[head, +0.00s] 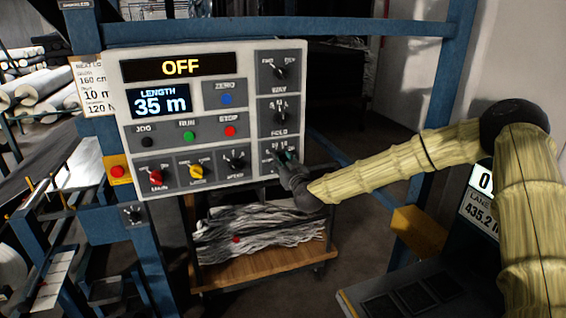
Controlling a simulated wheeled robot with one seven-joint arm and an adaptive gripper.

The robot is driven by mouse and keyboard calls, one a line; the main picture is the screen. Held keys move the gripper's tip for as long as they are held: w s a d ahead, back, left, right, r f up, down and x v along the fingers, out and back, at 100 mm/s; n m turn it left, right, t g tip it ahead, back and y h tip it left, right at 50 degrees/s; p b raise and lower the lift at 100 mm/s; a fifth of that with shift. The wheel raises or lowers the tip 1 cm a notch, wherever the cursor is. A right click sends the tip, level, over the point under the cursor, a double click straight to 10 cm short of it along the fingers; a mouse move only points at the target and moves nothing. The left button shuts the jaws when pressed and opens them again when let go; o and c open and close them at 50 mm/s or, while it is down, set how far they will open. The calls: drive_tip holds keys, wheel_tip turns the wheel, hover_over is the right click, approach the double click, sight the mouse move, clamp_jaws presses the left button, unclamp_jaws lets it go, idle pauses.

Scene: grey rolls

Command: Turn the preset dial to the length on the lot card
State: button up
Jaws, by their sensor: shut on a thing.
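The control panel (205,120) carries a length display (160,102) reading 35 m, under a sign reading OFF. My gripper (287,159) is shut on the lowest dial of the right column, which I take for the preset dial; the gripper hides most of this dial and its label. The lot card (92,88) hangs at the panel's left edge, partly covered by it. Its readable lines are 160 cm, 10 m and 120 N; the line labels are mostly too small to read.
Two dials (279,72) sit above the held one, and red, yellow and black knobs (197,172) to its left. Blue, green and red buttons (189,135) are above those knobs. A red button on a yellow box (117,172) is at the left. A wooden cart (262,268) stands below.

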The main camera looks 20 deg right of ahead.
drive_tip(key=shift+f+m+b, duration=0.15)
drive_tip(key=shift+m+b, duration=0.15)
drive_tip(key=shift+b, duration=0.3)
drive_tip(key=m+b, duration=0.2)
drive_tip(key=b, duration=0.2)
drive_tip(key=shift+f+m, duration=0.2)
drive_tip(key=shift+m, duration=0.2)
drive_tip(key=m+b, duration=0.5)
drive_tip(key=b, duration=0.1)
drive_tip(key=shift+b, duration=0.3)
drive_tip(key=m+b, duration=0.3)
drive_tip(key=b, duration=0.1)
drive_tip(key=shift+m, duration=0.4)
drive_tip(key=m+b, duration=0.3)
drive_tip(key=shift+r, duration=0.2)
drive_tip(key=shift+r+m, duration=0.1)
drive_tip(key=shift+m, duration=0.3)
drive_tip(key=o, duration=1)
drive_tip(key=shift+d, duration=0.15)
drive_tip(key=shift+o, duration=0.2)
